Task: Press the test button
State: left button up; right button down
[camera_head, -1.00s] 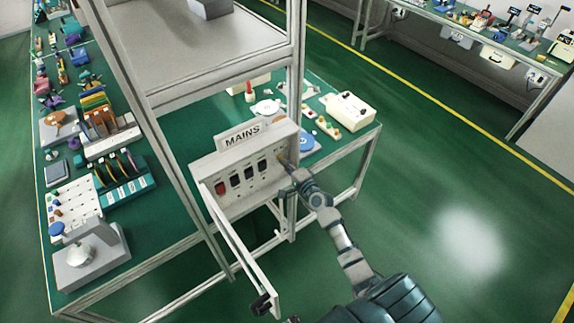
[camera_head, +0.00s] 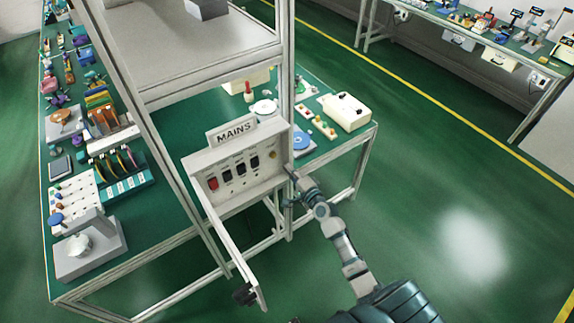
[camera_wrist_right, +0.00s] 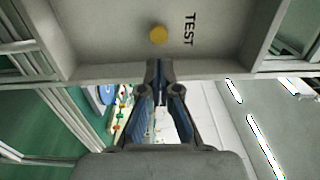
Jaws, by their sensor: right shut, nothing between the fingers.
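The yellow round test button (camera_head: 273,155) is on the right part of the front of the grey MAINS box (camera_head: 200,172). In the right wrist view the button (camera_wrist_right: 158,34) sits beside the printed word TEST (camera_wrist_right: 189,29). My right gripper (camera_head: 290,173) is just below and right of the button in the head view. In the wrist view the closed fingertips (camera_wrist_right: 157,76) lie below the button with a visible gap, and nothing is between them. My left gripper is not in view.
The box has a red switch (camera_head: 212,184) and several black ones left of the button. Its open door (camera_head: 232,243) hangs toward the front, with a black handle (camera_head: 244,293). Frame posts (camera_head: 285,100) stand around it. Benches hold clutter; the green floor at right is clear.

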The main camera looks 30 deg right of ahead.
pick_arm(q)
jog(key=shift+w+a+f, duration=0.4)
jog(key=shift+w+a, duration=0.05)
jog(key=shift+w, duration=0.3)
pick_arm(e)
jog(key=s, duration=0.6)
jog(key=shift+s+a, duration=0.3)
jog(key=shift+s, duration=0.05)
jog(key=shift+d+f, duration=0.1)
jog(key=shift+f, duration=0.05)
